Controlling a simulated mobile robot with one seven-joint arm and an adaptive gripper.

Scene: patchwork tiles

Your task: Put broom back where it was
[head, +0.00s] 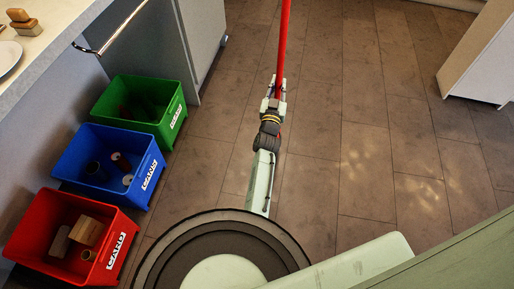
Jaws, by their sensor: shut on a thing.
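The broom shows as a long red handle (284,40) in the head view. It runs from the top edge of the picture down to my gripper. My gripper (275,92) is shut on the handle, near the middle of the picture above the floor. The broom's far end lies out of view, and I cannot see its bristles. The place where the broom was kept cannot be made out.
Green (143,108), blue (108,163) and red (70,238) bins stand in a row at the left, below a counter (45,45). A white cabinet (485,55) stands at the upper right. The tiled floor (370,150) between is clear.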

